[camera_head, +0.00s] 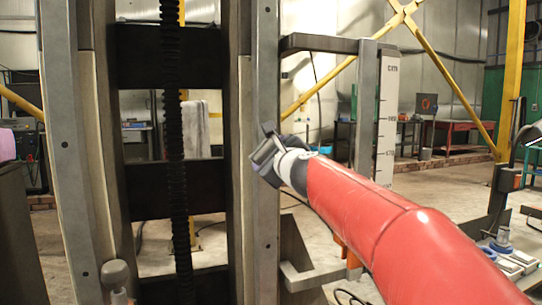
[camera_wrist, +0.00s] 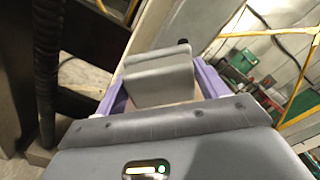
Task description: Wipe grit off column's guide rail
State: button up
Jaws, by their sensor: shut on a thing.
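The tall column fills the left half of the head view, with a grey right guide rail (camera_head: 266,90) and a left guide rail (camera_head: 64,110). My gripper (camera_head: 264,150) is at the right rail, about mid-height in the picture. In the wrist view, its purple fingers (camera_wrist: 160,92) are shut on a grey block-like piece (camera_wrist: 160,68). That piece lies close to the rail; I cannot tell whether it touches. No grit can be made out on the rail at this size.
A black bellows (camera_head: 172,100) runs down the column's middle. A white scale board (camera_head: 387,110) on a grey post stands right of my gripper. A pale knob handle (camera_head: 115,273) is low at left. A pink cloth (camera_head: 7,146) lies at the left edge.

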jog(key=shift+r, duration=0.15)
jog(key=shift+s, duration=0.1)
jog(key=shift+b+v, duration=0.75)
jog(key=shift+v, duration=2.1)
jog(key=v, duration=0.3)
